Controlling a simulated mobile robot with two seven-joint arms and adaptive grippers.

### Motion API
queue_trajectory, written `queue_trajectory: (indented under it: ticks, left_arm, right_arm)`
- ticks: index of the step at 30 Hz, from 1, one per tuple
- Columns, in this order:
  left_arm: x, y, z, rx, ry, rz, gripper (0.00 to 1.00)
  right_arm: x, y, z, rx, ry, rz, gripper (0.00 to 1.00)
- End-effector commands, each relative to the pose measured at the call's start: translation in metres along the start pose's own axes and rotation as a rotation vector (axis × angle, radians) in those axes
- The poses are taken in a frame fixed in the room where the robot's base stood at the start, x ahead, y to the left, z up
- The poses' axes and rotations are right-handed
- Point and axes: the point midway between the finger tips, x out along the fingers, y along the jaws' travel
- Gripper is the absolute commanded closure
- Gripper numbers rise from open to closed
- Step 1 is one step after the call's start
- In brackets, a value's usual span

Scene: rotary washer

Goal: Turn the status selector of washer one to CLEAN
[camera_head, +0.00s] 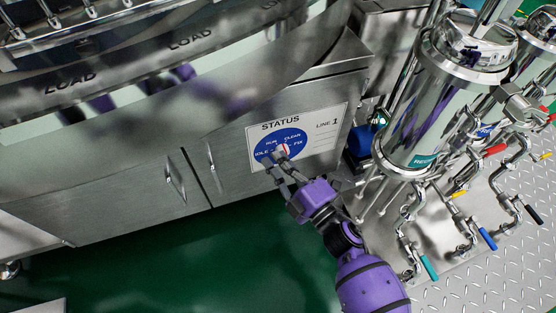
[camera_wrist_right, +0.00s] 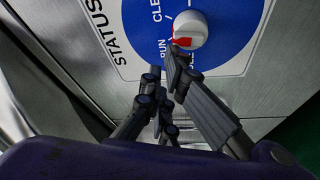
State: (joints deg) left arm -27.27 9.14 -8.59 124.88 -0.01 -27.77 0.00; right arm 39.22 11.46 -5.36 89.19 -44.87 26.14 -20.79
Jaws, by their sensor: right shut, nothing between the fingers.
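The status selector is a white knob (camera_wrist_right: 187,30) with a red mark, in the middle of a blue disc (camera_wrist_right: 233,25) in the right wrist view. The red mark is on the knob's side nearest the word RUN; CLEAN is further up. In the head view the status plate (camera_head: 325,143), labelled LINE 1, is on the steel washer front, and the fingers partly cover its disc. My right gripper (camera_head: 274,160) is shut and empty, with its fingertips (camera_wrist_right: 178,70) just beside the knob. I cannot tell whether they touch it. My left gripper is out of view.
Cabinet doors with handles (camera_head: 174,171) are left of the plate. A steel cylinder (camera_head: 420,110) with pipes and coloured valve levers (camera_head: 487,238) stands to the right, close to my right arm. Green floor (camera_head: 190,260) is open in front of the washer.

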Motion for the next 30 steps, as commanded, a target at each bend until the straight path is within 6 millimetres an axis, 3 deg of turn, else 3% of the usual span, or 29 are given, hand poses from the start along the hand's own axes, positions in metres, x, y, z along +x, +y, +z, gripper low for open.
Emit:
queue_trajectory:
  ticks: [16, 30]
  left_arm:
    - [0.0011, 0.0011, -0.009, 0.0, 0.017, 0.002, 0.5]
    - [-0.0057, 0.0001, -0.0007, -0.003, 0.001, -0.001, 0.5]
  right_arm:
    - [-0.0007, 0.0034, 0.0023, 0.027, -0.001, 0.009, 1.0]
    - [-0.0012, 0.0057, 0.0038, 0.027, 0.0, 0.009, 1.0]
